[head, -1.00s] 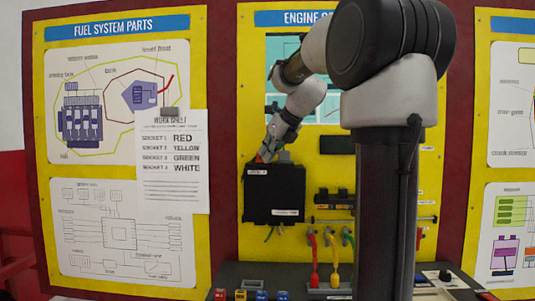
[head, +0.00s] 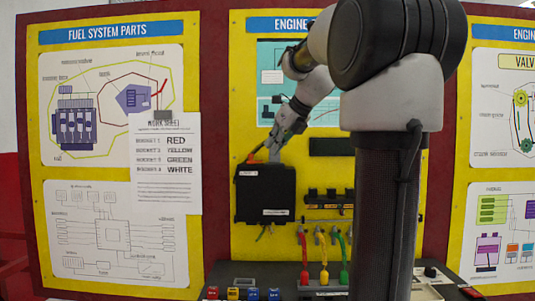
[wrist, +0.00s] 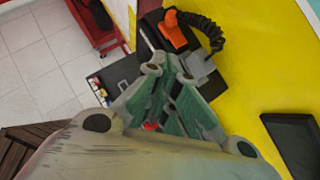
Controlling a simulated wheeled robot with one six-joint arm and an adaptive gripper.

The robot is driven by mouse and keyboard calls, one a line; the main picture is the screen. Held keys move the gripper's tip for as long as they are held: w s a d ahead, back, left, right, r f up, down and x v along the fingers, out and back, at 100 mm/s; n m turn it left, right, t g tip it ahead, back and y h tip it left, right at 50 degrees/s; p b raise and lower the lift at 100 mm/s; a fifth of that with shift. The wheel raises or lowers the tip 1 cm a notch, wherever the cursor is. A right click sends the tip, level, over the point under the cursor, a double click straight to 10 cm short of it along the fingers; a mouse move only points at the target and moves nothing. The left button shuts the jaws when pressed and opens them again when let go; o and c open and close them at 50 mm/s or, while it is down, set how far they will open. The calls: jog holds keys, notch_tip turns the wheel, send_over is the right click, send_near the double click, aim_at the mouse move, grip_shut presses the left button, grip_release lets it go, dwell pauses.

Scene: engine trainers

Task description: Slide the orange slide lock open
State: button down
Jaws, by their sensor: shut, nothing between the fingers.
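The orange slide lock (wrist: 174,30) sits on top of the black box in the wrist view, beside a black corrugated cable and a grey connector (wrist: 199,66). In the head view it is a small orange spot (head: 252,158) at the top left of the black box (head: 266,194). My gripper (wrist: 170,64) is shut and empty. Its tips are close to the lock and the connector; I cannot tell if they touch either. In the head view my gripper (head: 274,151) points down at the box top, just right of the orange spot.
A yellow board behind carries the box, with a row of black connectors (head: 328,196) to its right. Coloured plugs (head: 322,245) stand on the bench below. A red cart (wrist: 96,20) and tiled floor lie beyond in the wrist view.

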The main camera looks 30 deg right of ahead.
jog(key=shift+v, duration=2.8)
